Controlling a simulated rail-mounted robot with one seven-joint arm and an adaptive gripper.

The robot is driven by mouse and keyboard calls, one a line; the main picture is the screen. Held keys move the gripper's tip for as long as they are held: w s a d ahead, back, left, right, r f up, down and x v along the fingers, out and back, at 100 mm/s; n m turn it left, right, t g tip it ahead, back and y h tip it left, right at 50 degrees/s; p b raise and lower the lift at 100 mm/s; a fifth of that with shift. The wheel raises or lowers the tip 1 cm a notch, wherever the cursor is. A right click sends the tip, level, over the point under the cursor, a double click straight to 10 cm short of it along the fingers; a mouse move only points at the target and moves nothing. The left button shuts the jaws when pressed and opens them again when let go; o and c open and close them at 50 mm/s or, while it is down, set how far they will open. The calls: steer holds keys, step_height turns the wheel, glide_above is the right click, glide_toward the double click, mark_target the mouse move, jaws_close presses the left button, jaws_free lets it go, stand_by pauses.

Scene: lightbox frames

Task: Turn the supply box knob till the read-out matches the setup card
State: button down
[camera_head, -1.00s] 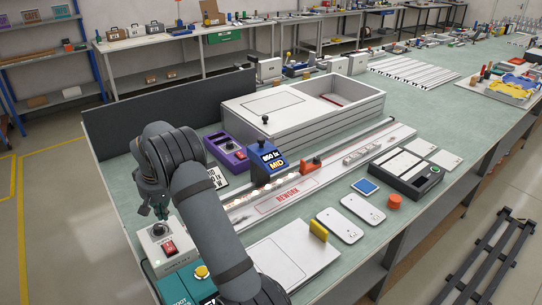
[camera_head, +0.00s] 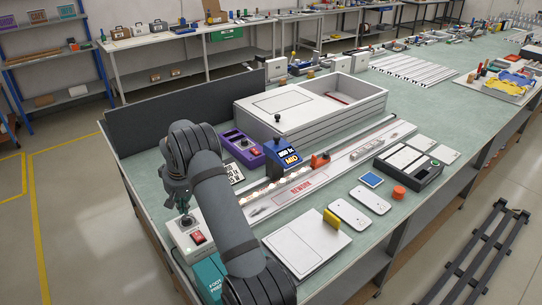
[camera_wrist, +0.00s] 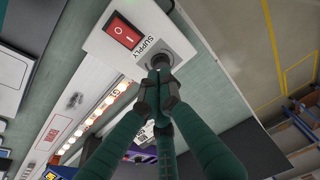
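The supply box (camera_head: 181,240) is a pale box with a red rocker switch (camera_head: 198,238) at the near left of the bench. It also shows in the wrist view (camera_wrist: 97,45), marked SUPPLY. Its dark round knob (camera_wrist: 160,58) is partly hidden by my fingertips. My gripper (camera_wrist: 159,84) points down at the knob, its fingertips close together; I cannot tell whether they clasp it. The blue read-out (camera_head: 283,152) shows a white number above a yellow word like MID; the digits are too small to trust. The setup card (camera_head: 235,173) is probably the black-and-white card, partly behind my arm.
A purple box (camera_head: 242,147) with a red switch stands beyond my arm. A long white rail fixture (camera_head: 345,158) marked REWORK crosses the bench. A white panel (camera_head: 300,246) with a yellow block (camera_head: 331,219) lies nearer. A dark upright screen (camera_head: 150,118) borders the back left.

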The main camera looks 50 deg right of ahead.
mark_target(186, 219)
steer(key=shift+n, duration=0.3)
steer(key=b+x, duration=0.1)
steer(key=x, duration=0.1)
steer(key=b+x, duration=0.2)
steer(key=s+b+x, duration=0.1)
steer(key=b+x, duration=0.1)
steer(key=shift+a+f, duration=0.3)
steer(key=shift+f, duration=0.25)
steer(key=shift+s+r, duration=0.1)
steer(key=shift+s, duration=0.1)
steer(key=shift+s+d+b, duration=0.1)
steer(key=shift+d+b, duration=0.35)
steer(key=shift+b, duration=0.15)
steer(key=shift+s+d+b, duration=0.2)
steer(key=shift+d+b, duration=0.3)
steer(key=shift+d, duration=0.2)
steer(key=shift+w+d+f, duration=0.3)
steer(key=shift+d, duration=0.1)
steer(key=shift+a+r, duration=0.1)
steer(key=shift+r, duration=0.15)
